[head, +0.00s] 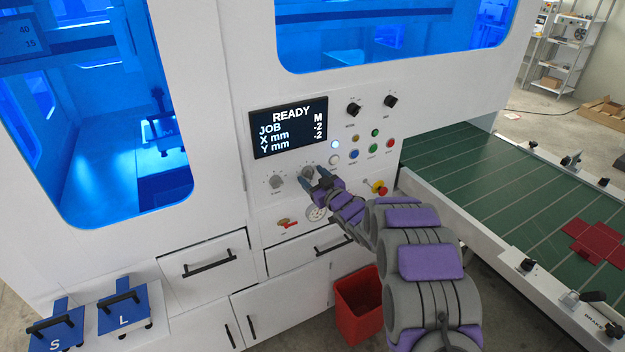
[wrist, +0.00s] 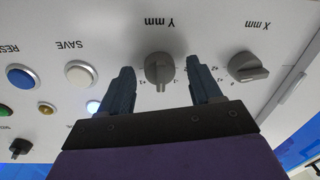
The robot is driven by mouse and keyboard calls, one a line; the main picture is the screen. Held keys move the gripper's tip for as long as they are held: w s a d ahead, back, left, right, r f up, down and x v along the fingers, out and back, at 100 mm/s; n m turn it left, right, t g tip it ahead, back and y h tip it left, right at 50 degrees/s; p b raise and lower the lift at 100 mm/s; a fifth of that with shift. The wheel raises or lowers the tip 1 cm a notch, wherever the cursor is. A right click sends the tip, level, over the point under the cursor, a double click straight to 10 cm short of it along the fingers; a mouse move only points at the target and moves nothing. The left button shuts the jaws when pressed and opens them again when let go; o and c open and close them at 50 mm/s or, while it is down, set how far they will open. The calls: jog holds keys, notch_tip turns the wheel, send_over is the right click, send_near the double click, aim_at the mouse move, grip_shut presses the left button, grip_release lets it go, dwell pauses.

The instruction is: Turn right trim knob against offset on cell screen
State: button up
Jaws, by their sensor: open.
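The cell screen (head: 290,128) reads READY, JOB M, X mm -2, Y mm -2. Below it are two grey trim knobs. The right trim knob, labelled Y mm, shows in the wrist view (wrist: 159,68) and partly behind my gripper in the head view (head: 307,172). The wrist view is upside down to the labels; there this knob's ridge points down. The left trim knob (head: 275,181), labelled X mm, shows at right in the wrist view (wrist: 248,68). My gripper (wrist: 162,80) is open, with one finger on each side of the Y knob and visible gaps; contact cannot be told.
SAVE (wrist: 82,74) and blue RESET (wrist: 20,77) buttons sit beside the Y knob. Two black knobs (head: 354,109) are higher on the panel. A red emergency button (head: 378,187) is right of my gripper. A red bin (head: 359,305) stands below; a green conveyor (head: 480,180) lies right.

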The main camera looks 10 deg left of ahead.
jog(key=shift+w, duration=0.1)
jog(key=c, duration=1)
